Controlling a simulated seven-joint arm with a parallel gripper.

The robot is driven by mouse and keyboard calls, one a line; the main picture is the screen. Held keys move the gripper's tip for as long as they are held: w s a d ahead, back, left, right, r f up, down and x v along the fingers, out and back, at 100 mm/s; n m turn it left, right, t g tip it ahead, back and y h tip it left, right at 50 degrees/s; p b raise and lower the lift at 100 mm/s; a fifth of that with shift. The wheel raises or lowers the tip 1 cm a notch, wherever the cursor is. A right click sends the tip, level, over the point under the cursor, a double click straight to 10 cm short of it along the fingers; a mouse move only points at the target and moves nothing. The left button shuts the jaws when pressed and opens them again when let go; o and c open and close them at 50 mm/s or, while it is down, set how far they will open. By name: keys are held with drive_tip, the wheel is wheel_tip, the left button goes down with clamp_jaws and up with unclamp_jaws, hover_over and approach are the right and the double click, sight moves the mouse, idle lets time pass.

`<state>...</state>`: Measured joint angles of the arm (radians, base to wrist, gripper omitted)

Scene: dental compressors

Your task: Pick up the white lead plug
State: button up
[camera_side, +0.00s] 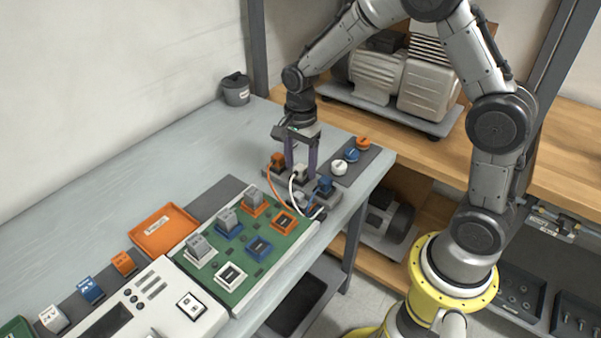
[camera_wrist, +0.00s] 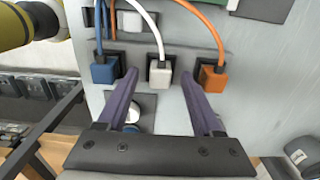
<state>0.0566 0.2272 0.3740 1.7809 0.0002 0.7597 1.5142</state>
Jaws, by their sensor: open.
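The white lead plug (camera_side: 300,173) sits in the middle of a grey holder (camera_side: 331,202), with a white cable curving from it. In the wrist view the white plug (camera_wrist: 160,74) lies between the two purple fingers of my gripper (camera_wrist: 159,77). The fingers are open, one on each side, with a visible gap to the plug. In the side view my gripper (camera_side: 300,163) points down at the white plug, and its fingers partly cover the row. An orange plug (camera_wrist: 211,78) and a blue plug (camera_wrist: 105,70) stand on either side, close outside the fingers.
A dark strip with white (camera_side: 339,167), blue (camera_side: 351,155) and orange (camera_side: 363,143) round caps lies beside the holder. A green board (camera_side: 262,269) with coloured modules and an orange tray (camera_side: 164,230) are nearer on the bench.

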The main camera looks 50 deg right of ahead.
sight(301, 167)
clamp_jaws()
drive_tip(key=shift+r, duration=0.15)
idle(0.4)
drive_tip(key=shift+r, duration=0.5)
wheel_tip(301, 167, up, 3)
drive_tip(key=shift+s+f, duration=0.15)
drive_tip(key=shift+f, duration=0.05)
drive_tip(key=s+r, duration=0.9)
drive_tip(key=s, duration=0.4)
drive_tip(key=shift+s+a, duration=0.35)
drive_tip(key=shift+a, duration=0.05)
